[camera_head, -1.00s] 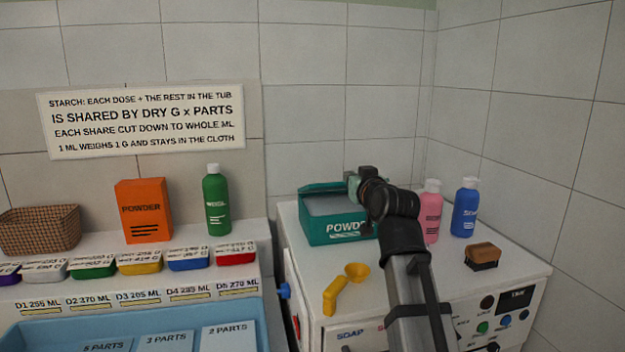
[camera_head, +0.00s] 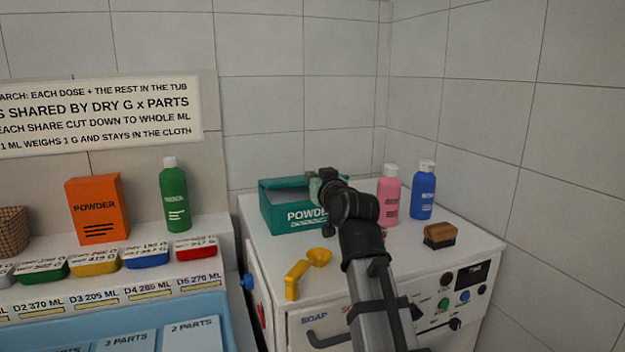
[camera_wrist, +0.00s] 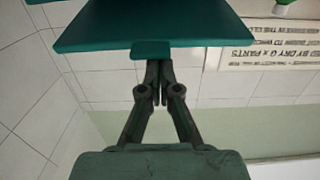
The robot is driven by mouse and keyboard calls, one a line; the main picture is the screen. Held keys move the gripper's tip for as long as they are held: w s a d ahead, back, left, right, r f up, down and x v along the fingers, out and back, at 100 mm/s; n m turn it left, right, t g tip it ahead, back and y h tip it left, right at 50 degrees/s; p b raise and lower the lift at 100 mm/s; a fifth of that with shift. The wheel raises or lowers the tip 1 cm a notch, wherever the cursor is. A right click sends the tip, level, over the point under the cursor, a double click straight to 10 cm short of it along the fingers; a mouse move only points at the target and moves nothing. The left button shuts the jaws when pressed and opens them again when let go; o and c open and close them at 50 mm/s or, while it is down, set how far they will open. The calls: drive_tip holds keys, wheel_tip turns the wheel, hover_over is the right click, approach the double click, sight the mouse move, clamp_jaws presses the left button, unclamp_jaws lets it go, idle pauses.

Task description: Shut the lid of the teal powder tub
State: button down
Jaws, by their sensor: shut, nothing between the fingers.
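The teal powder tub (camera_head: 284,212) stands on the white machine top, left of my arm. A narrow grey strip shows at its top, so its lid does not look fully down; my gripper hides the right part. In the wrist view the teal lid (camera_wrist: 150,24) fills the top of the picture, with a small tab on its near edge. My gripper (camera_head: 318,180) is at the tub's top right. Its closed, empty fingers (camera_wrist: 154,75) reach the lid's edge at the tab and appear to touch it.
A yellow scoop (camera_head: 305,272) lies in front of the tub. A pink bottle (camera_head: 389,200), a blue bottle (camera_head: 423,195) and a brown brush (camera_head: 439,236) stand right of my arm. An orange powder box (camera_head: 96,210) and green bottle (camera_head: 174,198) stand on the left counter.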

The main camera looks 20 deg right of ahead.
wheel_tip(320, 180, up, 5)
drive_tip(key=w+p, duration=0.1)
drive_tip(key=p, duration=0.2)
drive_tip(key=s+f+b, duration=0.1)
drive_tip(key=s+f, duration=0.1)
drive_tip(key=s, duration=0.8)
drive_tip(key=w+r+g+p, duration=0.5)
drive_tip(key=w+r+p, duration=0.6)
drive_tip(key=r, duration=0.4)
drive_tip(key=s+d+f+g+h+p, duration=0.1)
drive_tip(key=s+f+g+p, duration=0.1)
drive_tip(key=s+f+g, duration=0.3)
drive_tip(key=shift+g, duration=0.6)
drive_tip(key=p+x, duration=0.1)
drive_tip(key=x, duration=0.4)
drive_tip(key=p+x, duration=0.1)
drive_tip(key=x, duration=0.4)
drive_tip(key=shift+w+d+r+p, duration=0.1)
drive_tip(key=shift+w+r+p, duration=0.15)
drive_tip(key=shift+p, duration=0.15)
drive_tip(key=shift+s+f+p, duration=0.2)
drive_tip(key=shift+f+p, duration=0.05)
drive_tip(key=shift+f, duration=0.3)
drive_tip(key=shift+s+f+p, duration=0.25)
drive_tip(key=shift+f, duration=1.05)
